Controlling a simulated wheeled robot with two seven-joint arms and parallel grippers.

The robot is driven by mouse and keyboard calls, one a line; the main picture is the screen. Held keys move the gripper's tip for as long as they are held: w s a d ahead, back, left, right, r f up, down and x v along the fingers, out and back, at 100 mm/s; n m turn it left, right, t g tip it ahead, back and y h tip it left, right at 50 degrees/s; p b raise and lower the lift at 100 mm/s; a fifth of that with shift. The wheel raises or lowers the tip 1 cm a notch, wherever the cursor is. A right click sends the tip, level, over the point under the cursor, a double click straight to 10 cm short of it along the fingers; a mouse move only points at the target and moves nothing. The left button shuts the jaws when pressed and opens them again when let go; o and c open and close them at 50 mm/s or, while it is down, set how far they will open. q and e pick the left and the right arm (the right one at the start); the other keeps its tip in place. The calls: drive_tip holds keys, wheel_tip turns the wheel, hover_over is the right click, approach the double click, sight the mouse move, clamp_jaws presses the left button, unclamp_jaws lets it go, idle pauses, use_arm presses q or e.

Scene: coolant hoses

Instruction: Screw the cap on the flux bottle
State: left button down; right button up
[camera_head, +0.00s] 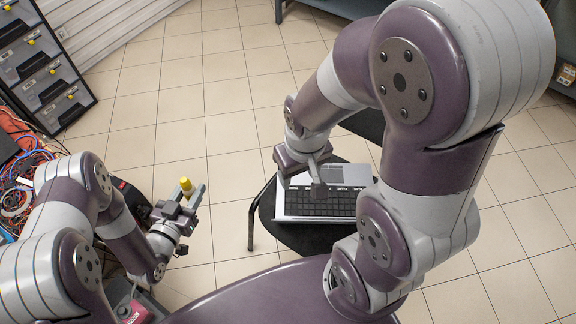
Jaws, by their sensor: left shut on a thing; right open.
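A small yellow piece (186,185) shows at the tip of my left gripper (190,194), at left of centre in the head view. My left gripper is shut on this yellow piece. I cannot tell whether it is the cap alone or the top of the flux bottle, as the fingers hide its lower part. My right gripper (317,177) is open, pointing down above the laptop on the chair. I see nothing between its fingers. No other bottle or cap can be made out.
Tangled coloured cables (20,170) lie at the far left. A grey drawer cabinet (38,66) with yellow marks stands at upper left. The tiled floor (200,110) between is clear.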

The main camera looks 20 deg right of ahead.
use_arm(q)
drive_tip(key=w+a+n+t+y, duration=0.2)
drive_tip(key=a+n+y, duration=0.6)
drive_tip(key=a, duration=0.6)
drive_tip(key=shift+a+t+y, duration=0.35)
drive_tip(key=shift+t+y, duration=0.55)
drive_tip(key=shift+y, duration=0.3)
